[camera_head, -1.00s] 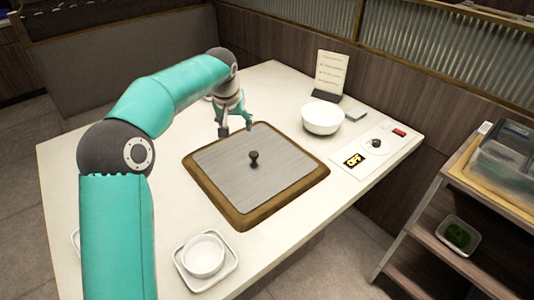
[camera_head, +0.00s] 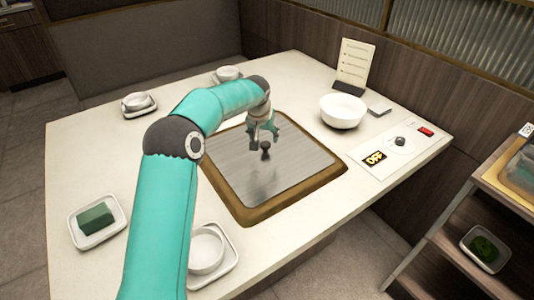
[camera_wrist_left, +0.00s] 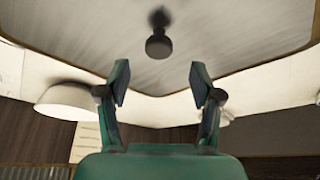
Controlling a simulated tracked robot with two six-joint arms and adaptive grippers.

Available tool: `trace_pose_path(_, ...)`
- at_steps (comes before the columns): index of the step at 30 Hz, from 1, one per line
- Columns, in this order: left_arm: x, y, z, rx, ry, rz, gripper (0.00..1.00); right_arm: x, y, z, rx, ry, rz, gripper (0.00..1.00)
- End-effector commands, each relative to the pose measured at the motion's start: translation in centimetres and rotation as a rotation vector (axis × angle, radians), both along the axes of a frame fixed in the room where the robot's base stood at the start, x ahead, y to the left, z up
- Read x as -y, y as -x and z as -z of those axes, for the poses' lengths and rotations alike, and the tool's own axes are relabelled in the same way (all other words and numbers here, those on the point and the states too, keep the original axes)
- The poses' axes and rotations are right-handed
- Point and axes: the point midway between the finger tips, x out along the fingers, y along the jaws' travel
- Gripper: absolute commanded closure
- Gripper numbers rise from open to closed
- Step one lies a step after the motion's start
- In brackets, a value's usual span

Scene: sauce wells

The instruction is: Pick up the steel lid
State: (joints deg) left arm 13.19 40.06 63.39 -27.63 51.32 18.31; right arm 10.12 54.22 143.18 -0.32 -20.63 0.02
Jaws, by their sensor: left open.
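The steel lid (camera_head: 295,163) is a square brushed plate lying flat in a wooden frame (camera_head: 262,212) in the table. Its dark round knob (camera_head: 265,147) stands near the middle. My left gripper (camera_head: 263,136) is over the lid at the knob, open and empty. In the left wrist view the knob (camera_wrist_left: 158,45) lies just beyond the two spread fingertips (camera_wrist_left: 160,78), roughly centred between them, with the lid (camera_wrist_left: 235,35) behind it. No contact with the knob shows. My right gripper is not in view.
A white bowl (camera_head: 342,111), a menu stand (camera_head: 355,62) and a control panel marked OFF (camera_head: 395,148) are on the right. Dishes stand around, including a tray with a green block (camera_head: 96,218) and a bowl (camera_head: 207,250) beside my arm. A shelf (camera_head: 470,235) stands at right.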

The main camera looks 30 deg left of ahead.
Motion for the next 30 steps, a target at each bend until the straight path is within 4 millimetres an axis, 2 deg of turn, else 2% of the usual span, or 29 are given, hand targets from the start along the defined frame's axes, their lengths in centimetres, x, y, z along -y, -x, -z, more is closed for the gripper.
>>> trace_pose_path(8,-0.3,-0.6,1.8,-0.001,0.0,0.0,0.35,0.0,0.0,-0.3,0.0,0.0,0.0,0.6)
trace_pose_path(18,-0.8,-2.1,5.7,0.0,-0.001,0.0,0.35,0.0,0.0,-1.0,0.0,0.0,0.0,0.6)
trace_pose_path(26,-0.8,-2.2,6.1,0.001,0.0,0.0,0.35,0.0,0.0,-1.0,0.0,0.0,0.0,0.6)
trace_pose_path(30,-0.8,-2.2,6.0,0.001,0.0,0.0,0.55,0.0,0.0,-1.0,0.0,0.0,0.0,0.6)
